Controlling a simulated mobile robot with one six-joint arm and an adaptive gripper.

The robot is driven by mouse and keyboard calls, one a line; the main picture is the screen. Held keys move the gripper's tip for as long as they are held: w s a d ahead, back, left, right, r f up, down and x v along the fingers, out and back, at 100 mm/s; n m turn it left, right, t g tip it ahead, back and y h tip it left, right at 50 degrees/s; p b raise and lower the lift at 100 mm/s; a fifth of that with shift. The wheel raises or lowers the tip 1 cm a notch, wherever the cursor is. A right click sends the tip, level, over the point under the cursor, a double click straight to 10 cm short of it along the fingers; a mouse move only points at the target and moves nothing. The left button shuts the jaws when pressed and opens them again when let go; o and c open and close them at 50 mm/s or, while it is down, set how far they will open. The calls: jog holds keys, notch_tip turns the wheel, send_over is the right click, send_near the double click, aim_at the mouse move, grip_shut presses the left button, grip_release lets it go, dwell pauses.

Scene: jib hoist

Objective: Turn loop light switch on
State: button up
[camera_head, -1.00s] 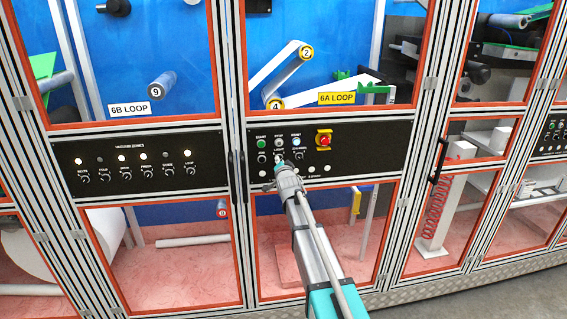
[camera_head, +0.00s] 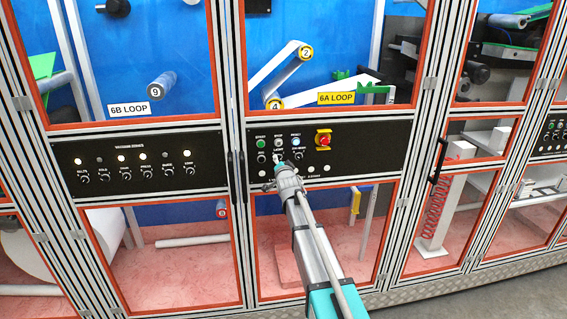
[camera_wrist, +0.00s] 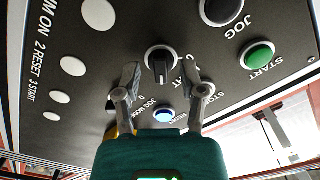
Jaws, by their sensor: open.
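The loop light switch (camera_wrist: 160,62) is a black rotary knob with a pale ring. Its label is partly hidden by my fingers. In the wrist view my gripper (camera_wrist: 161,82) is open, with one finger on each side of the knob. The knob's raised grip points nearly straight up and down in that view. I cannot tell whether the fingertips touch it. In the head view my gripper (camera_head: 279,164) is at the black control panel (camera_head: 370,150) below the 6A LOOP sign and covers much of the knob.
A red emergency stop (camera_head: 323,139) sits to the right. Several blank white round caps line the panel's lower edge.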

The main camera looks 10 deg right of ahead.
jog(key=shift+s, duration=0.2)
jog(key=s, duration=1.1)
jog(key=shift+s, duration=0.3)
jog(key=shift+d, duration=0.1)
jog(key=s+f+n+g, duration=0.3)
jog(key=s+f+g, duration=0.3)
jog(key=s, duration=0.5)
jog(key=s+f+n+g, duration=0.3)
jog(key=s+f+g, duration=0.3)
jog(key=s, duration=0.5)
jog(key=s+d+f+n+g, duration=0.1)
jog(key=s+f+n+g, duration=0.2)
jog(key=s, duration=0.8)
notch_tip(320, 180, down, 3)
jog(key=g, duration=0.2)
jog(key=shift+f+g, duration=0.2)
jog(key=shift+g, duration=0.2)
